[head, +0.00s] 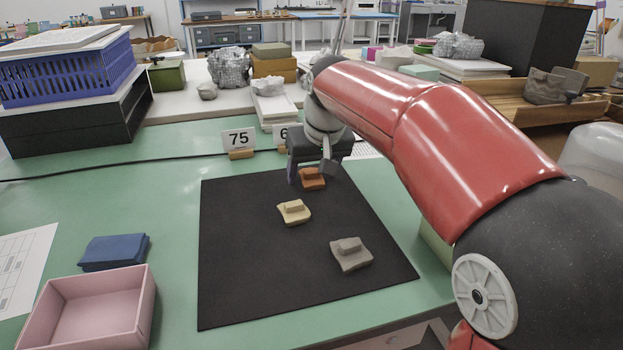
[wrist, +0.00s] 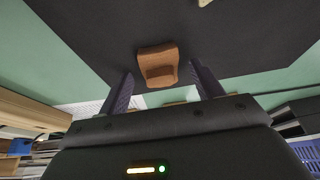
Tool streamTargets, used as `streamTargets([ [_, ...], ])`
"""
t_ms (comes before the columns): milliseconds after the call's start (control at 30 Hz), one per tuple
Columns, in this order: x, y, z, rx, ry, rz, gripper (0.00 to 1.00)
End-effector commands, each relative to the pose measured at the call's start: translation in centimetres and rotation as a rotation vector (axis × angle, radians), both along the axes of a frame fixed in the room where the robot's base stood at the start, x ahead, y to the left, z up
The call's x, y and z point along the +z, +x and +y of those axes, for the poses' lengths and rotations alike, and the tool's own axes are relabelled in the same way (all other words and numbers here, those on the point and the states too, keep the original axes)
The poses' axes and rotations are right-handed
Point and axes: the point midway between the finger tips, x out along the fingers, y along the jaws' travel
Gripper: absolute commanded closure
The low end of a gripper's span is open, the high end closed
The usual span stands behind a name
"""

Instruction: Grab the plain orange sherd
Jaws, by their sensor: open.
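The plain orange sherd (head: 312,179) lies near the far edge of the black mat (head: 240,283), with a small raised block on top. In the wrist view the orange sherd (wrist: 158,66) lies ahead of and between the fingertips, apart from both. My gripper (head: 312,174) is above the far part of the mat, close to the sherd; its two fingers also show in the wrist view (wrist: 160,82), spread wide with nothing between them. The arm hides part of the far mat in the head view.
A cream sherd (head: 293,212) and a grey sherd (head: 350,254) lie nearer on the mat. Number card 75 (head: 239,141) stands behind it. A pink box (head: 92,312) and a dark blue piece (head: 114,252) are at left. The mat's left half is clear.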

Motion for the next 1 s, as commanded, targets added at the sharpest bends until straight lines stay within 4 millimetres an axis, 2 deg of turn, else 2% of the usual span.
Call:
streamTargets([
  [133,0.0,0.0,0.0,0.0,0.0,0.0,0.37],
  [500,0.1,0.0,0.0,0.0,0.0,0.0,0.84],
  [833,0.2,0.0,0.0,0.0,0.0,-0.001,0.85],
  [1000,1.3,0.0,0.0,0.0,0.001,-0.002,0.85],
])
